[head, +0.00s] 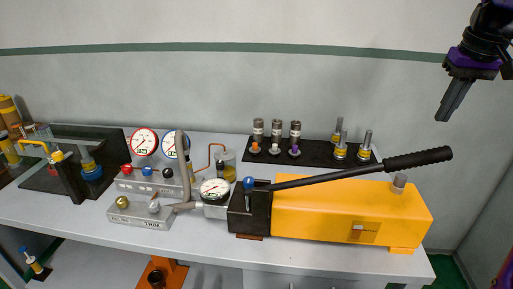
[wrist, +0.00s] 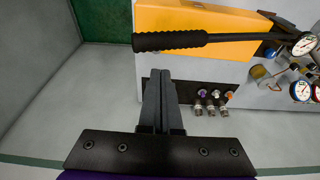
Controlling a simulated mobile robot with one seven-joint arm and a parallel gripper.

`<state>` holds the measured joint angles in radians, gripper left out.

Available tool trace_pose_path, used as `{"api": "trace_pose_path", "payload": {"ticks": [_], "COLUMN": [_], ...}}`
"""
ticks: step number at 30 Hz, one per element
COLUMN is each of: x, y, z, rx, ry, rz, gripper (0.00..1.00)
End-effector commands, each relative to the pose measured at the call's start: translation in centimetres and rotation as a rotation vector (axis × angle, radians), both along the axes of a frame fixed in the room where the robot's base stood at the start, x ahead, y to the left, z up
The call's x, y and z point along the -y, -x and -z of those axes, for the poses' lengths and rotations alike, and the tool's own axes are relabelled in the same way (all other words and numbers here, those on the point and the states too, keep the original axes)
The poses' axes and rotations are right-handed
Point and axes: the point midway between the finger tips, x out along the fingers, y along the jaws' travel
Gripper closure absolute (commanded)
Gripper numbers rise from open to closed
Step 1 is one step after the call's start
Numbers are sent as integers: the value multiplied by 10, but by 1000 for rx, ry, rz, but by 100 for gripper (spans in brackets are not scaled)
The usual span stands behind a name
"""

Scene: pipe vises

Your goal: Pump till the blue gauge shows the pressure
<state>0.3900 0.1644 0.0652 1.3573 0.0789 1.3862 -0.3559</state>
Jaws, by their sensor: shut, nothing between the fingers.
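The yellow hand pump (head: 330,215) lies on the bench. Its long lever slopes up to the right from the black pump head (head: 248,212) and ends in a black grip (head: 418,159). The lever grip also shows in the wrist view (wrist: 170,41). The blue-rimmed gauge (head: 169,144) stands at the bench's left, beside a red-rimmed gauge (head: 144,142); its needle is too small to read. My gripper (head: 443,118) is shut and empty, above and right of the grip, apart from it. Its closed fingers (wrist: 160,72) point toward the pump in the wrist view.
A black-rimmed gauge (head: 214,191) sits beside the pump head. A valve block (head: 140,213) and a hose (head: 183,165) stand left of it. Several fittings stand on a black mat (head: 312,148) behind the lever. The air around the grip is clear.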

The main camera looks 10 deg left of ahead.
Motion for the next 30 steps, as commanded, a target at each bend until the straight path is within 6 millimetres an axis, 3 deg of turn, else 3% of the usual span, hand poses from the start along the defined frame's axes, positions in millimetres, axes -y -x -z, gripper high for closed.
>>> {"api": "trace_pose_path", "payload": {"ticks": [16,30], "x": [1,1], "y": [0,0], "z": [62,68], "rx": [0,0], "ry": [3,3], "rz": [0,0], "gripper": [100,100]}}
